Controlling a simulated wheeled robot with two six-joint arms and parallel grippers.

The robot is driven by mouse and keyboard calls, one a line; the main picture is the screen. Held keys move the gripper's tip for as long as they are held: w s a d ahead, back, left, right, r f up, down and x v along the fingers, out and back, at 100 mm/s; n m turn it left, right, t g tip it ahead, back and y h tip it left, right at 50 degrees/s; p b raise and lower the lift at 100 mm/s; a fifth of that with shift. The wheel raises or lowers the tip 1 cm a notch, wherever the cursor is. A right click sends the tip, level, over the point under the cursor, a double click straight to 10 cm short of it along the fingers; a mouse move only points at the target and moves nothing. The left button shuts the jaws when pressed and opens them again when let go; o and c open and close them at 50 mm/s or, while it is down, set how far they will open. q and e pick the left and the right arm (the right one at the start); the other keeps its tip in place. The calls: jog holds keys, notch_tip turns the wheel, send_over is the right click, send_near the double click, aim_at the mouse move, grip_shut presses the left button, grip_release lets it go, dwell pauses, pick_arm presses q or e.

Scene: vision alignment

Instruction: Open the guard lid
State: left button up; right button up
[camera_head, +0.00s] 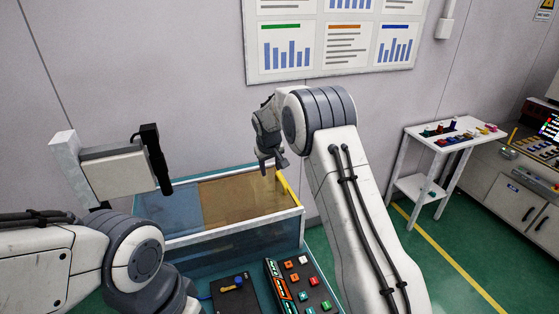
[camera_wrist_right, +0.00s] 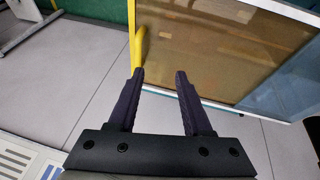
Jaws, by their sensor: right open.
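The guard lid (camera_head: 235,196) is a see-through amber panel in a pale frame over a low bluish box, and it appears shut. It also shows in the right wrist view (camera_wrist_right: 220,45). A yellow handle (camera_head: 289,188) runs along its right edge; in the wrist view the handle (camera_wrist_right: 138,42) stands just beyond my left-hand fingertip. My right gripper (camera_head: 270,163) is above the lid's far right part, near the handle. In the wrist view its two dark fingers (camera_wrist_right: 158,76) are apart with nothing between them. My left gripper is out of view.
A button panel (camera_head: 300,284) and a small black box with a blue knob (camera_head: 234,296) stand in front of the lid. A white and black device (camera_head: 118,168) stands at left. A white side table (camera_head: 456,139) is at right. Open green floor lies between.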

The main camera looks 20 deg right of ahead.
jog(key=p, duration=0.1)
send_near(281, 179)
jog(key=shift+m+h, duration=0.3)
jog(key=p+x, duration=0.2)
jog(key=x, duration=0.1)
jog(key=p+x, duration=0.2)
jog(key=x, duration=0.1)
jog(key=shift+w+a+f, duration=0.1)
jog(key=shift+a+f, duration=0.05)
jog(key=shift+f, duration=0.15)
pick_arm(q)
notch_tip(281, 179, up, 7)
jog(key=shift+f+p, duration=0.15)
jog(key=shift+p, duration=0.2)
pick_arm(e)
jog(key=shift+w+f, duration=0.3)
jog(key=shift+f, duration=0.35)
grip_shut()
